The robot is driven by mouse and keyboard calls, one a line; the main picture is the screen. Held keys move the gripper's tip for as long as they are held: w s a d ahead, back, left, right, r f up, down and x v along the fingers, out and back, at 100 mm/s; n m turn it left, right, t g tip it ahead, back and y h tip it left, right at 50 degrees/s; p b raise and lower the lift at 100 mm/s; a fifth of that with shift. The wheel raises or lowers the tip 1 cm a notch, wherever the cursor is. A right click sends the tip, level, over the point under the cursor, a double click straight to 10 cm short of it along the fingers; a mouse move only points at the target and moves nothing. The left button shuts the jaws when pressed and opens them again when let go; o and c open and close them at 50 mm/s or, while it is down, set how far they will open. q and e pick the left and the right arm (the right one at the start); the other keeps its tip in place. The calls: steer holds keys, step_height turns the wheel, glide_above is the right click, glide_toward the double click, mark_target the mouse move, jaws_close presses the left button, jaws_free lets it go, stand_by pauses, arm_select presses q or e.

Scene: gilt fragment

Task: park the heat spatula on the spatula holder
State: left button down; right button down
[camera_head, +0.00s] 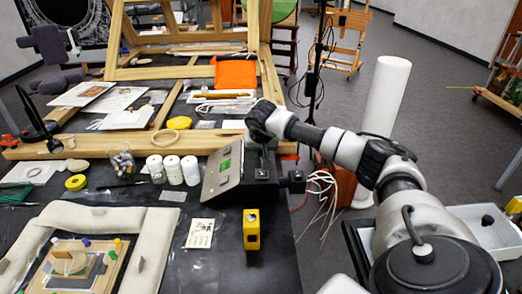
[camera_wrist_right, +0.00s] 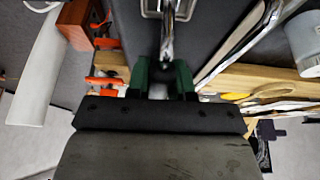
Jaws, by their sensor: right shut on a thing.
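My right gripper (camera_head: 260,138) is over the back right part of a grey control unit (camera_head: 222,170) with a green display. In the right wrist view its two dark green fingers (camera_wrist_right: 163,75) are shut on a slim part of the heat spatula (camera_wrist_right: 167,42), whose shiny metal runs up between them. Most of the spatula is hidden by the gripper. A metal wire bracket, apparently the spatula holder (camera_wrist_right: 152,12), stands on a dark surface just beyond the fingertips. It also shows below the gripper in the head view (camera_head: 262,174). I cannot tell whether spatula and holder touch. My left gripper is not in view.
A yellow block-shaped tool (camera_head: 251,229) and a small printed card (camera_head: 200,233) lie in front of the unit. White jars (camera_head: 173,170) stand left of it. A wooden frame (camera_head: 110,146) lies behind. White cables (camera_head: 322,190) hang at the table's right edge.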

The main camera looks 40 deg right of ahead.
steer(key=c, duration=1.3)
jaws_free()
steer(key=o, duration=0.5)
steer(key=shift+o, duration=0.2)
steer(key=shift+r+p, duration=2.65)
steer(key=shift+r, duration=0.85)
